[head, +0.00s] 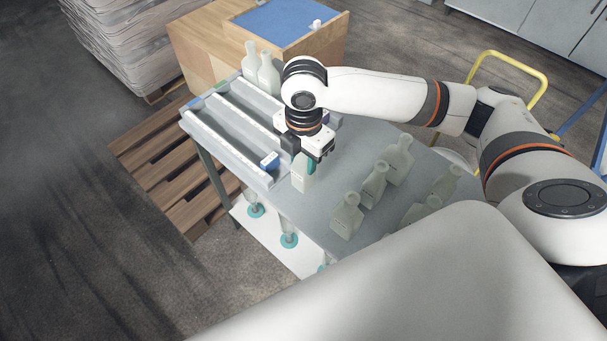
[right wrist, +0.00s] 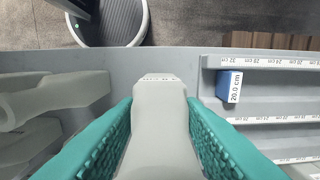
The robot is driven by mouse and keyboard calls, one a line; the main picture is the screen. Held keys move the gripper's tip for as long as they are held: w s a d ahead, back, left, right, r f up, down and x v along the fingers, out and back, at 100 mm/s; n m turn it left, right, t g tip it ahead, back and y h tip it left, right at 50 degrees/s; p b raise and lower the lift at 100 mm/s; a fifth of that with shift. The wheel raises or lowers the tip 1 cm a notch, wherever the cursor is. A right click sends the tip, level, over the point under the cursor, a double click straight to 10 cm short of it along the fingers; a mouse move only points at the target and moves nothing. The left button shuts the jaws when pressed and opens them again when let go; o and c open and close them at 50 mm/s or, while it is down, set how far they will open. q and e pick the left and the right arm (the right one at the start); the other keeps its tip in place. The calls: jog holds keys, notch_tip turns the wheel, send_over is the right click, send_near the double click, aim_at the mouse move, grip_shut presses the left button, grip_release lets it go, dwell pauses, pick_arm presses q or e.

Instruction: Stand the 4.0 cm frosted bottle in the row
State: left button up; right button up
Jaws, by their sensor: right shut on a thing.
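My right gripper (head: 307,158) is shut on a frosted bottle (head: 300,178), which hangs upright below it near the table's front left edge, beside the rails. In the right wrist view the bottle (right wrist: 160,130) stands between the two teal fingers (right wrist: 160,125). I cannot tell whether its base touches the table. The white-edged rails with scale marks (head: 228,137) lie to its left. Two frosted bottles (head: 250,62) (head: 269,75) stand at the rails' far end. The left gripper is not in view.
A blue block marked 20.0 cm (head: 269,161) sits at the near end of the rails; it also shows in the right wrist view (right wrist: 229,85). A wooden box with a blue top (head: 276,22) is behind.

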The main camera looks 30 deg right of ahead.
aim_at(304, 175)
jog(key=shift+f, duration=2.95)
jog(key=shift+f, duration=0.1)
jog(key=o, duration=1.1)
notch_tip(304, 175, up, 12)
jog(key=shift+r, duration=0.15)
